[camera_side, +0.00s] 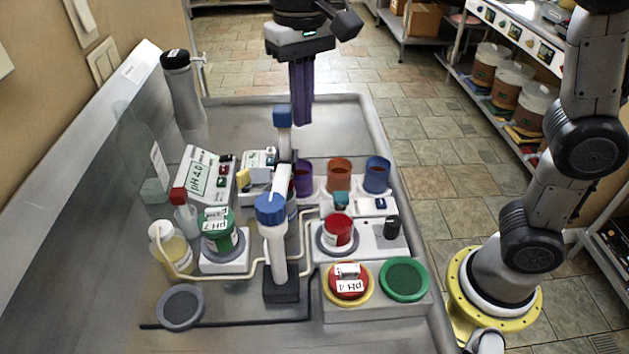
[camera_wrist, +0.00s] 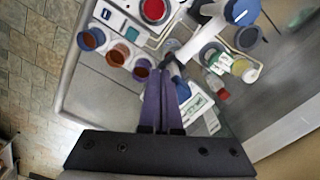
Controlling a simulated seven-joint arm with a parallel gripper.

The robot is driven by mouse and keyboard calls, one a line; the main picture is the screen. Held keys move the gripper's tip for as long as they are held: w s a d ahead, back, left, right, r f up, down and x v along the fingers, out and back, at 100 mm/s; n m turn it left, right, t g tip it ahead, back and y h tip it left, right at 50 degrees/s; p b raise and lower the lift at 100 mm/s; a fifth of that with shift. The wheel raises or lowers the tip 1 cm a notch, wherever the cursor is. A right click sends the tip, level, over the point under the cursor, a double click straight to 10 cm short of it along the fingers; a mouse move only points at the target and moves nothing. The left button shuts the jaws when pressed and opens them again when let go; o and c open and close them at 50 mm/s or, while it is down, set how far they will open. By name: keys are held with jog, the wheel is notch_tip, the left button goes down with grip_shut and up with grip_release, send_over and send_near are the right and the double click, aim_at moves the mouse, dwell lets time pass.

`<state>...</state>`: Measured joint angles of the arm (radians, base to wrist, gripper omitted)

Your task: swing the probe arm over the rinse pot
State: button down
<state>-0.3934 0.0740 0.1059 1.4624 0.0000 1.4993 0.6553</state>
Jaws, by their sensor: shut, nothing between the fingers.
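The probe arm (camera_side: 283,178) is a white bar on a white post with a blue knob (camera_side: 272,209), standing on a dark base. It points away toward the back of the bench and has a blue end piece (camera_side: 282,116). It also shows in the wrist view (camera_wrist: 205,38). My gripper (camera_side: 303,127) has purple fingers, shut and empty, pointing down close to the right of the blue end piece. In the wrist view the fingertips (camera_wrist: 164,72) appear beside that end; contact cannot be told. No pot is clearly marked as the rinse pot.
Purple, orange (camera_side: 339,174) and blue (camera_side: 377,175) cups stand in a row right of the arm. A red pot (camera_side: 338,231) and a labelled green pot (camera_side: 217,234) flank the post. Bottles (camera_side: 187,217) and a pH meter (camera_side: 205,176) stand left. The bench's back is clear.

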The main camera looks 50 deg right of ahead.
jog(key=shift+w+a, duration=0.15)
jog(key=shift+w, duration=0.25)
jog(key=shift+s, duration=0.15)
notch_tip(320, 180, up, 6)
jog(key=s, duration=0.1)
jog(key=shift+d, duration=0.4)
dwell(0.5)
dwell(1.7)
